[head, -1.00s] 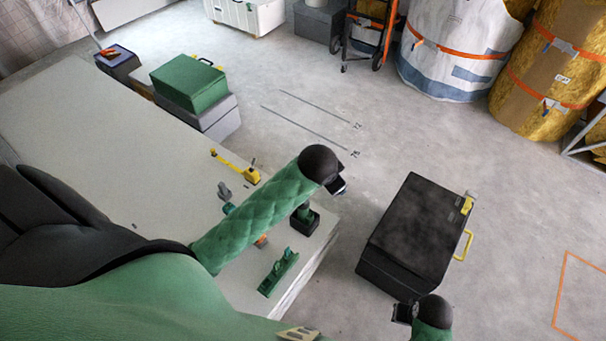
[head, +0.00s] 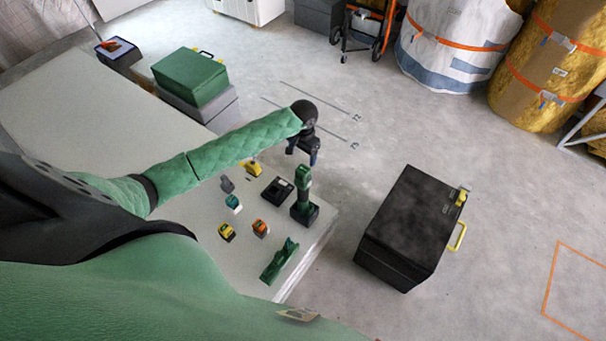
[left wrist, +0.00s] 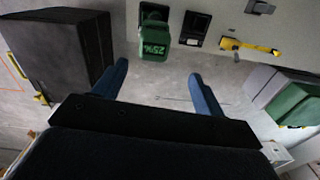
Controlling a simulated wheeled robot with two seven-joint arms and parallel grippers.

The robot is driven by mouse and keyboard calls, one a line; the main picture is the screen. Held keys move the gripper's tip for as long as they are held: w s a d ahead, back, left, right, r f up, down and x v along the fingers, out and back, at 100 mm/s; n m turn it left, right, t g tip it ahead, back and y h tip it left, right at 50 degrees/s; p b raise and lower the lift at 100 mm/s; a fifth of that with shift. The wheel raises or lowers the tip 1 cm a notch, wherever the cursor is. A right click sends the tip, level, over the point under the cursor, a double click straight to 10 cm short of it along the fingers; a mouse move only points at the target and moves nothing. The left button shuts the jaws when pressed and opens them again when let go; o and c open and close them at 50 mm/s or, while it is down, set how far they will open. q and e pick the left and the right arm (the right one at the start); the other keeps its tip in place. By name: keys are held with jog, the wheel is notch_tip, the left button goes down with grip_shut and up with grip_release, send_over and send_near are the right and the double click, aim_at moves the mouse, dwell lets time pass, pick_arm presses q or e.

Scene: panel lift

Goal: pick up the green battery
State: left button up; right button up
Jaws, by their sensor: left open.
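A green block marked "25%" (left wrist: 153,46), which looks like the green battery, shows in the left wrist view just beyond my fingertips. In the head view it is the bright green top (head: 303,175) of an upright dark green piece on a black base (head: 304,212), near the table's right edge. How it joins the piece below I cannot tell. My left gripper (head: 303,154) is open and empty, above and slightly behind the block, apart from it. Its two blue fingers (left wrist: 159,72) are spread in the left wrist view. My right gripper is out of view.
Teal (head: 233,203), yellow (head: 227,232) and orange (head: 261,228) blocks, a black holder (head: 277,191), a green tool (head: 279,262) and a yellow tape tool (head: 252,168) lie on the pale table (head: 75,115). A black case (head: 412,225) stands on the floor at right.

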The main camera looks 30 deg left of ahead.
aim_at(303, 169)
pick_arm(q)
jog(key=shift+s+d+f+n, duration=0.15)
jog(key=shift+f+n, duration=0.05)
jog(key=shift+n, duration=0.2)
jog(key=shift+f, duration=0.15)
notch_tip(303, 169, down, 2)
jog(key=shift+f+p, duration=0.1)
jog(key=shift+p, duration=0.4)
jog(key=f+p, duration=0.2)
jog(key=f, duration=0.1)
jog(key=f+p, duration=0.1)
jog(key=shift+s+d+f, duration=0.15)
jog(key=shift+s+d, duration=0.1)
jog(key=shift+s, duration=0.15)
jog(key=shift+f, duration=0.5)
jog(key=c, duration=1.2)
jog(key=shift+o, duration=0.2)
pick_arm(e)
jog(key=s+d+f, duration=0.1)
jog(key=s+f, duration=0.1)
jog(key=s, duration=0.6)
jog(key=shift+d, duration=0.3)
pick_arm(q)
jog(key=shift+r, duration=0.1)
